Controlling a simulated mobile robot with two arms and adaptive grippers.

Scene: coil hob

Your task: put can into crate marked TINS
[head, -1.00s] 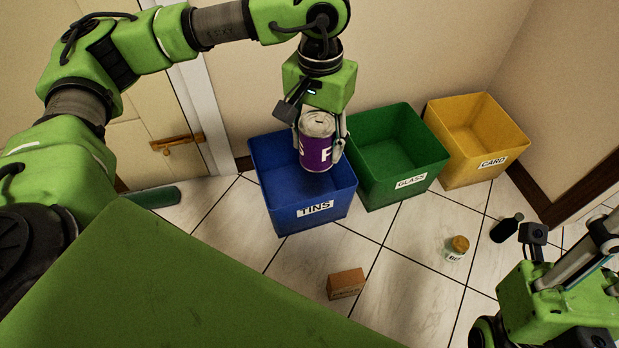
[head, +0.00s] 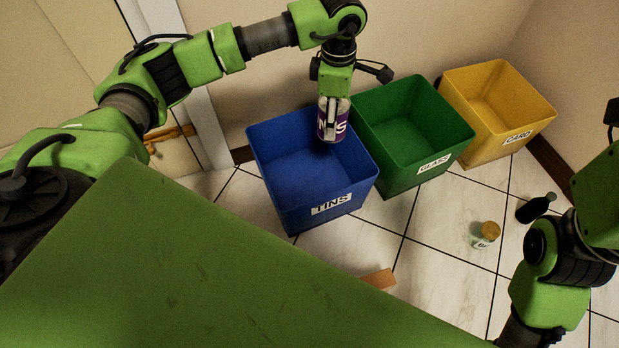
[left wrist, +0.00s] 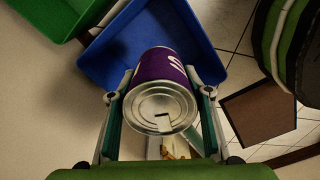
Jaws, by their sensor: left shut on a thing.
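A purple can (head: 333,125) with white lettering and a metal lid is held in my left gripper (head: 333,106). In the left wrist view the can (left wrist: 161,100) sits between both fingers, its lid towards the camera. The blue crate marked TINS (head: 331,205) stands on the floor, and its inside looks empty where visible. In the head view the can appears over the crate's back right rim. In the left wrist view the blue crate (left wrist: 112,52) lies behind the can. My right gripper is out of the head view; only part of that arm shows at the right.
The green GLASS crate (head: 432,167) stands close beside the blue one, with the yellow CARD crate (head: 517,137) beyond. A jar (head: 485,234), a dark bottle (head: 536,207) and a brown box (head: 379,279) lie on the tiled floor. The wall is close behind the crates.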

